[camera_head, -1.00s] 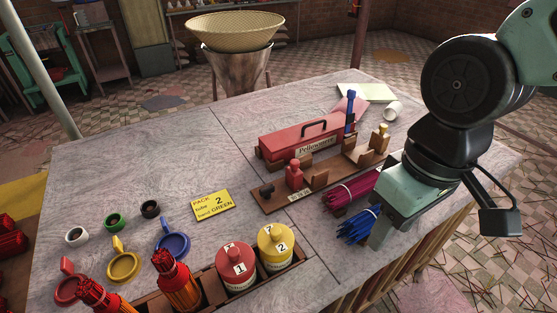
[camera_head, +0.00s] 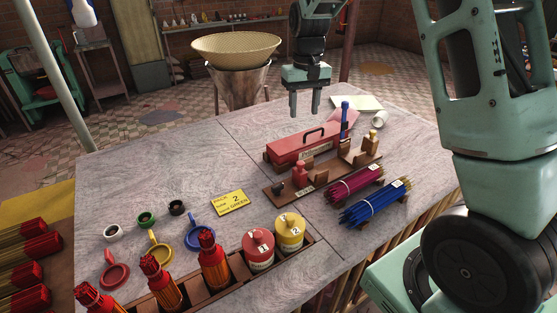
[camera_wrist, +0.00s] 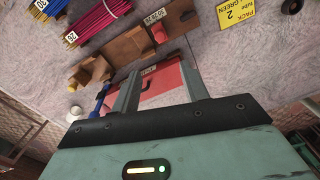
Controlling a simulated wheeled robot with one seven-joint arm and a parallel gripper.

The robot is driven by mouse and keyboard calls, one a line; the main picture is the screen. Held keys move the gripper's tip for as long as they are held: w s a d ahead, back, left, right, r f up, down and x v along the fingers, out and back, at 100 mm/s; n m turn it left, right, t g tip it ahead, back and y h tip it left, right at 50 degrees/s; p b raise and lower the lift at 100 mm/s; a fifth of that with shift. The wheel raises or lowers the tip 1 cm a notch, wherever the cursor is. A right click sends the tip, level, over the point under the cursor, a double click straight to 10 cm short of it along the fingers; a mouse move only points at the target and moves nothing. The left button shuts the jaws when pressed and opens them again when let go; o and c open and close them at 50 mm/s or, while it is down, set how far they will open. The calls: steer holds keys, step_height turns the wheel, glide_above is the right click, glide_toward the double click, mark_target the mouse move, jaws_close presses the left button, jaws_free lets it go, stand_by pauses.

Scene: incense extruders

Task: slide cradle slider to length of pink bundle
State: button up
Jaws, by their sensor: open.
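The wooden cradle (camera_head: 287,195) lies along the table's right half, with upright brown blocks and a red block (camera_head: 299,177); it also shows in the wrist view (camera_wrist: 130,47). I cannot tell which block is the slider. The pink bundle (camera_head: 355,185), tied with a pale band, lies in front of the cradle; it also shows in the wrist view (camera_wrist: 98,18). My gripper (camera_head: 305,114) is open and empty, pointing down above and behind the cradle, near a red box. In the wrist view its fingers (camera_wrist: 160,63) overlap that box and touch nothing visible.
The red box (camera_head: 296,148) with a black handle stands behind the cradle, beside an upright blue-handled tool (camera_head: 345,115). A blue bundle (camera_head: 376,204) lies in front of the pink one. A yellow card (camera_head: 229,203) lies left. The table's left rear is clear.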

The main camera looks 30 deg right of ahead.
mark_target(301, 163)
step_height(301, 163, down, 17)
steer(key=p, duration=0.3)
steer(key=shift+f+p, duration=0.1)
steer(key=shift+p, duration=0.2)
